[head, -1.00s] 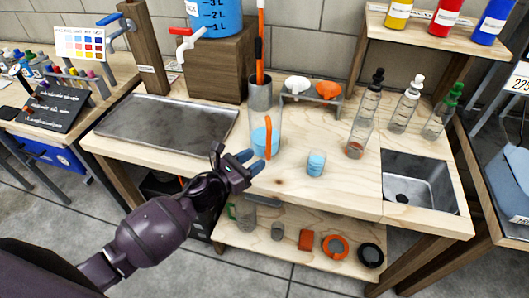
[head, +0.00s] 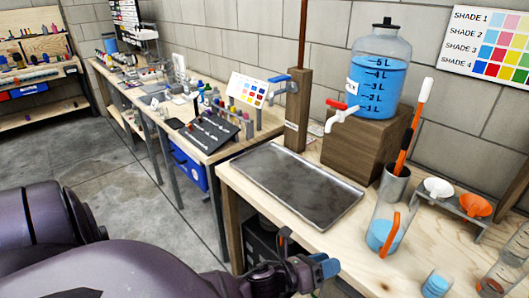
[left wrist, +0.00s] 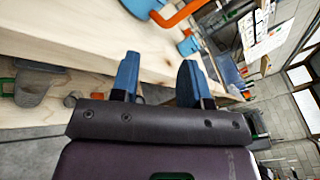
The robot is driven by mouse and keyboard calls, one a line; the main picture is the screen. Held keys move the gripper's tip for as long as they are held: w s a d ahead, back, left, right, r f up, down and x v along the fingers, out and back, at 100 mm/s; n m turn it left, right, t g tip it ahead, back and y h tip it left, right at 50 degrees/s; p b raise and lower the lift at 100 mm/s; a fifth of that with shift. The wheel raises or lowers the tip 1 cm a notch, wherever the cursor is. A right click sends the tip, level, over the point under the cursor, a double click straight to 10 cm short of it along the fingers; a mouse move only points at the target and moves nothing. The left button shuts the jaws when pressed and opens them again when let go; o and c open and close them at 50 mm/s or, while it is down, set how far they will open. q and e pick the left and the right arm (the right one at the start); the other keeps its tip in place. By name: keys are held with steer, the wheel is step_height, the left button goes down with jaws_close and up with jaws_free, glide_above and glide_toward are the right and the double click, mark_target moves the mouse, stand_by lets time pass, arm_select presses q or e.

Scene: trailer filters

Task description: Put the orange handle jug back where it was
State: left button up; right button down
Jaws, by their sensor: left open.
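The orange handle jug (head: 377,234) is a clear jug with blue liquid and an upright orange handle. It stands on the wooden bench, right of the metal tray. Its orange handle (left wrist: 178,14) shows at the top of the left wrist view, beyond the fingers. My left gripper (head: 325,266) is open and empty in front of the bench's front edge, left of the jug and apart from it. Its two blue fingers (left wrist: 157,80) stand apart in the left wrist view. My right gripper is not in view.
The metal tray (head: 300,184) lies empty on the bench. A wooden block (head: 365,146) carries a large blue-filled bottle (head: 380,83) with a red tap. A funnel rack (head: 450,205) and a small beaker (head: 436,284) are right of the jug. A side table (head: 185,125) stands left.

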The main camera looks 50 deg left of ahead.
arm_select(q)
steer(key=s+a+f+n+g+y, duration=0.1)
steer(key=s+n, duration=0.4)
steer(key=n, duration=0.5)
steer(key=s+a+f+n+g+y, duration=0.2)
steer(key=s+f+n, duration=0.4)
steer(key=n, duration=0.5)
steer(key=s+a+f+n+g+y, duration=0.2)
steer(key=s+n, duration=0.4)
steer(key=n, duration=0.5)
steer(key=shift+f+y, duration=0.75)
steer(key=shift+y, duration=0.25)
